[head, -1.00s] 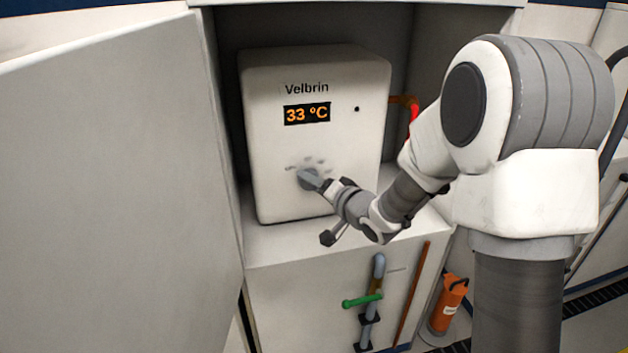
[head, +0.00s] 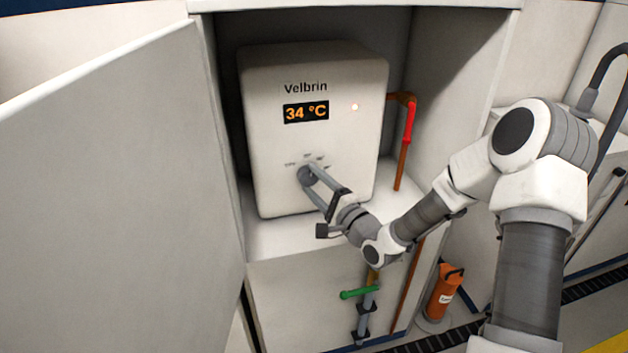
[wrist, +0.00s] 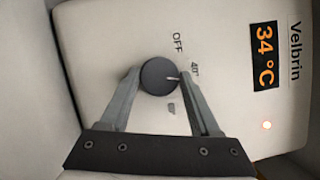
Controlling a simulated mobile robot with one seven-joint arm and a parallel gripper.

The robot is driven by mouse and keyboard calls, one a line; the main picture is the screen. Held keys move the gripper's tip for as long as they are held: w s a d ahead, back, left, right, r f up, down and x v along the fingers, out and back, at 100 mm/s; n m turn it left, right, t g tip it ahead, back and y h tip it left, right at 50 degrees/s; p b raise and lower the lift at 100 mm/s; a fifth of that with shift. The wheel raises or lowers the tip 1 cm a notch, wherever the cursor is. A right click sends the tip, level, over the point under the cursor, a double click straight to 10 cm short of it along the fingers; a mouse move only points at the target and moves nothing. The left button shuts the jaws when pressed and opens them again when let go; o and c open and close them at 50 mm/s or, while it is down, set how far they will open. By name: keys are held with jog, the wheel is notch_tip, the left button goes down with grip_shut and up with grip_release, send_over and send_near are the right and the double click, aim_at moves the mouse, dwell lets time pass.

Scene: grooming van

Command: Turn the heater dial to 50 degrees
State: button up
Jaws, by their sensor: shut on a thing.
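The white Velbrin heater (head: 345,150) stands in an open cabinet. Its display (head: 306,112) reads 34 °C in orange, and a small indicator light (head: 355,107) beside it is lit. The round dark grey dial (wrist: 155,77) is on the heater's front below the display. Its pale pointer mark lies by the "40" label in the wrist view; OFF is legible to one side, and another label beyond the 40 is too blurred to read. My gripper (head: 309,178) is shut on the dial, one finger on each side of it.
The cabinet door (head: 110,180) stands open on the left. A red and copper pipe (head: 408,125) runs at the heater's right. Below are a green-handled valve (head: 359,293) and an orange cylinder (head: 445,292). The cabinet shelf (head: 285,236) in front of the heater is clear.

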jog(key=m+t, duration=0.2)
jog(key=m, duration=0.3)
jog(key=shift+f, duration=0.1)
jog(key=shift+m, duration=0.3)
jog(key=shift+a, duration=0.1)
jog(key=o, duration=1.4)
jog(key=shift+c, duration=0.2)
jog(key=p+v, duration=0.1)
jog(key=v, duration=1.6)
jog(key=shift+s, duration=0.25)
